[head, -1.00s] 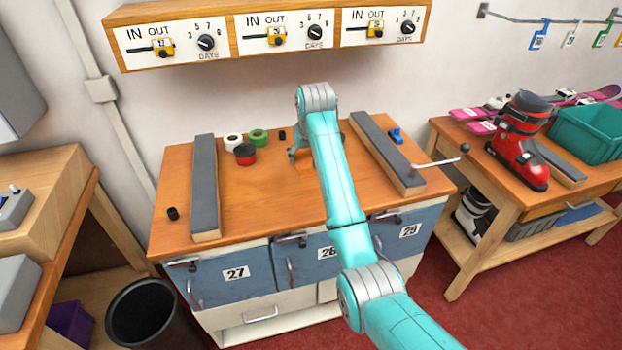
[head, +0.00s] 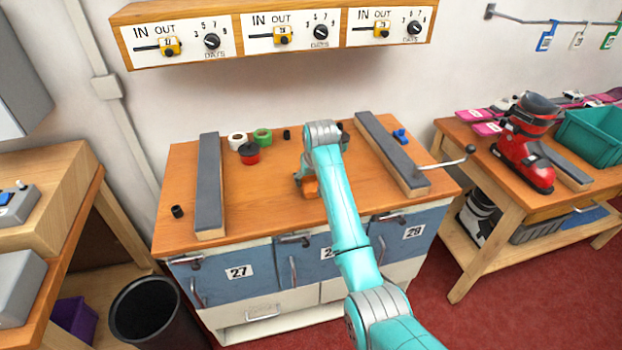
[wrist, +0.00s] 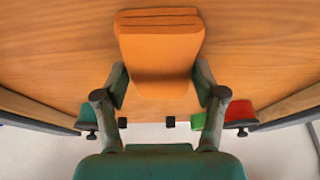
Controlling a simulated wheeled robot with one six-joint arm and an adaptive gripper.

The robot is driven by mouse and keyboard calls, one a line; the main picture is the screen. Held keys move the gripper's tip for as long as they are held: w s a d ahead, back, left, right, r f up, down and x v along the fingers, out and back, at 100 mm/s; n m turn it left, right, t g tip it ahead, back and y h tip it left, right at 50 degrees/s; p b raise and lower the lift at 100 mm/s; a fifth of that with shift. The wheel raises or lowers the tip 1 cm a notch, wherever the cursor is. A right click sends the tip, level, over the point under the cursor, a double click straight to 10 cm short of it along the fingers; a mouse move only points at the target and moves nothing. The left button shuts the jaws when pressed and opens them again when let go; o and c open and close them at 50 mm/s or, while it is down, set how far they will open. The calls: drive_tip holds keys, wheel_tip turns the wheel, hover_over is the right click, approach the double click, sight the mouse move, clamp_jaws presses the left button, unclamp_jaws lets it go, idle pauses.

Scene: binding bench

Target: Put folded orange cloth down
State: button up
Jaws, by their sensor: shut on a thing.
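The folded orange cloth (wrist: 160,50) is a thick layered block, its folds showing at the top of the wrist view. My gripper (wrist: 160,88) is shut on it, with one finger against each side. In the head view the cloth (head: 310,188) is a small orange patch under my gripper (head: 304,180), at the middle of the wooden bench top (head: 270,205). My arm hides part of it. The cloth is very low over the bench; I cannot tell whether it touches the wood.
Left of my gripper stand a red-and-black pot (head: 249,153), white tape (head: 237,141) and green tape (head: 262,137). Grey-topped rails (head: 208,185) and (head: 392,155) flank the open middle. A small black cylinder (head: 177,211) is far left, a crank handle (head: 469,149) at right.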

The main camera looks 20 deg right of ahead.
drive_tip(key=shift+f, duration=0.15)
drive_tip(key=o, duration=1.1)
drive_tip(key=shift+o, duration=0.4)
drive_tip(key=shift+r, duration=0.3)
drive_tip(key=v, duration=0.9)
drive_tip(key=shift+s+a+r, duration=0.1)
drive_tip(key=shift+s+r, duration=0.15)
drive_tip(key=shift+s, duration=0.15)
drive_tip(key=shift+w+x, duration=0.2)
drive_tip(key=shift+x, duration=4.95)
